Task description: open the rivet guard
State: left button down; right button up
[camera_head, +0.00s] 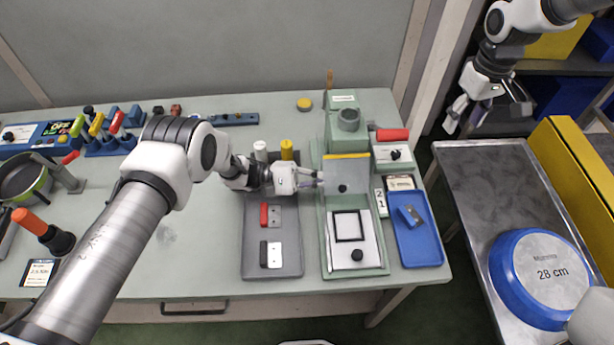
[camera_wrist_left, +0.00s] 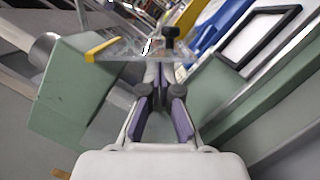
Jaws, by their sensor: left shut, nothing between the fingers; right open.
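The rivet guard (camera_head: 347,181) is a clear greyish panel with a yellow edge and a black knob (camera_head: 342,188). It stands on the green riveting machine (camera_head: 334,262), in front of its grey cylinder. In the left wrist view the guard (camera_wrist_left: 130,48) lies across the top, with its knob (camera_wrist_left: 170,36) just beyond my fingertips. My left gripper (camera_head: 318,180) is shut and empty at the guard's left side, close to the panel; I cannot tell if they touch. It also shows in the left wrist view (camera_wrist_left: 155,75). My right gripper (camera_head: 490,112) is open and empty, far right.
A grey tray (camera_head: 272,228) with red and white-black pieces lies left of the machine. A blue tray (camera_head: 417,240) and a red-handled part (camera_head: 392,135) are at its right. The table's left-middle is mostly clear.

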aim_at(341, 186)
pick_arm(q)
jog(key=shift+d, duration=0.15)
dwell(0.3)
jog(key=shift+s+r, duration=0.2)
jog(key=shift+s, duration=0.2)
jog(key=shift+s+r, duration=0.1)
jog(key=shift+s, duration=0.2)
jog(key=shift+s+r, duration=0.75)
jog(key=shift+s, duration=0.2)
jog(key=shift+s+r, duration=0.35)
jog(key=shift+r, duration=0.35)
jog(key=shift+s+r, duration=0.35)
jog(key=shift+r, duration=0.5)
jog(key=s+f+v, duration=0.1)
jog(key=s+v, duration=0.1)
jog(key=v, duration=0.7)
jog(key=shift+a, duration=0.45)
